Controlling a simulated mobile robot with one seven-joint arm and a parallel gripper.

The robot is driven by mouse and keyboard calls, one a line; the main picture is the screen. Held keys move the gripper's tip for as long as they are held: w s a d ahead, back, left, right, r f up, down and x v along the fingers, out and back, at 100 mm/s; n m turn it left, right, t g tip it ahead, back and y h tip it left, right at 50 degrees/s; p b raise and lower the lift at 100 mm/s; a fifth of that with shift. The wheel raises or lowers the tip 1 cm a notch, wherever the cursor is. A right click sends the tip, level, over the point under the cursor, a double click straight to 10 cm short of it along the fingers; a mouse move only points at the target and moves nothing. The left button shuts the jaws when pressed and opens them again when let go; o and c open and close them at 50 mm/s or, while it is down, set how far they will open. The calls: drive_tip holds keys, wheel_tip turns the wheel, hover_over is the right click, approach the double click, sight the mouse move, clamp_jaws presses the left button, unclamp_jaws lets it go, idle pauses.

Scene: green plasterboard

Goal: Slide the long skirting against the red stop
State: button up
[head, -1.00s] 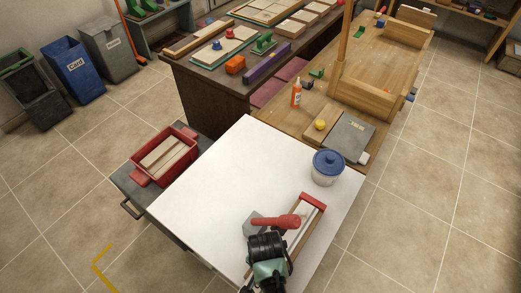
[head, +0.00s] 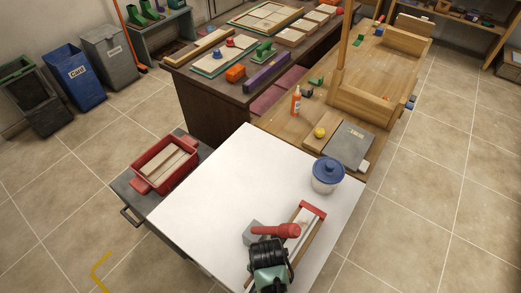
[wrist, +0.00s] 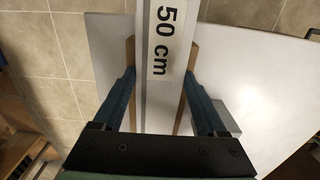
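The long skirting (wrist: 157,90) is a pale strip marked "50 cm". In the wrist view it runs lengthwise between my two blue fingers, over or between two brown wooden rails. My gripper (wrist: 160,77) has one finger along each side of it; whether both press on it is unclear. In the head view my gripper (head: 268,252) is over the near part of the wooden-railed frame and hides much of the skirting. The red stop (head: 313,209) crosses the frame's far end. The skirting's contact with the stop cannot be made out.
A blue-lidded tub (head: 327,177) stands beyond the stop. The white tabletop (head: 225,200) is bare to the left. A red crate (head: 165,165) holds pale strips.

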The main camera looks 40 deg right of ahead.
drive_tip(key=o, duration=0.4)
wheel_tip(320, 180, up, 13)
drive_tip(key=shift+b, duration=0.35)
idle(0.4)
